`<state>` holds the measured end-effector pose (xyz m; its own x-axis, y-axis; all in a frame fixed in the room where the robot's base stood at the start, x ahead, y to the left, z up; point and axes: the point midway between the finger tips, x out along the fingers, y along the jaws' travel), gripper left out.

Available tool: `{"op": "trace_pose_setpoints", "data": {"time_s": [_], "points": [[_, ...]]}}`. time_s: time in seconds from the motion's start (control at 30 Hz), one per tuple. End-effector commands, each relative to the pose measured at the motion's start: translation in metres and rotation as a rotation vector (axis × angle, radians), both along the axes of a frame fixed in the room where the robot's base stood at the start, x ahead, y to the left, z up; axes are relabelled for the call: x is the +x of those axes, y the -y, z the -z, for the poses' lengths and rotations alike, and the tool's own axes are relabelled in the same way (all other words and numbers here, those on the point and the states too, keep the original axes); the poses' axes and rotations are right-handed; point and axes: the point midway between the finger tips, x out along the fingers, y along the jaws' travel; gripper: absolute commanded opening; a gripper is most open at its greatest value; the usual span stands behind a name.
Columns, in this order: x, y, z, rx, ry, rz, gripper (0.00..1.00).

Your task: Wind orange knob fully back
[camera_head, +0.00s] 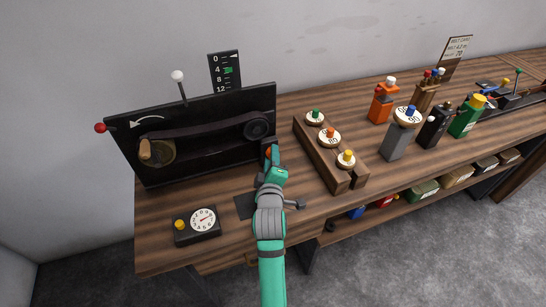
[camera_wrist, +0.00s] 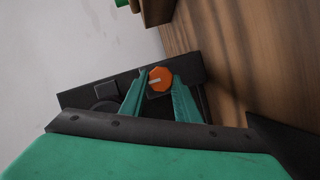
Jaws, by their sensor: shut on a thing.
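The orange knob (camera_wrist: 160,79) is on the right part of the front of the black belt panel (camera_head: 200,160). A pale line marks its face in the wrist view. My gripper (camera_wrist: 158,80) has its two green fingers on either side of the knob and is shut on it. In the head view, my gripper (camera_head: 271,158) reaches the panel's lower right, and only a little of the knob (camera_head: 269,152) shows past the fingers.
A dial box (camera_head: 197,225) stands in front. A wooden block (camera_head: 330,155) with several coloured-knob discs lies close to my gripper's right.

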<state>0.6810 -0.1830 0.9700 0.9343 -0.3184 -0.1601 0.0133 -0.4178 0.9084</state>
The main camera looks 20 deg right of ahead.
Motion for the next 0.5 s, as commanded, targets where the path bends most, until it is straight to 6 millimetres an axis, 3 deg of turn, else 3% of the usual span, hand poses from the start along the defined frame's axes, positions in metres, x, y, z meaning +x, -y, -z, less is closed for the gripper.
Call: {"op": "trace_pose_setpoints", "data": {"time_s": [0.1,0.13,0.2,0.5], "points": [[-0.0008,-0.001,0.001,0.002,-0.002,-0.002,0.06],[-0.0009,-0.0007,0.0011,0.002,-0.002,-0.001,0.31],[-0.0009,-0.0003,0.0011,0.003,-0.002,-0.001,0.48],[-0.0015,0.0006,0.0006,0.003,-0.001,0.0,0.48]]}}
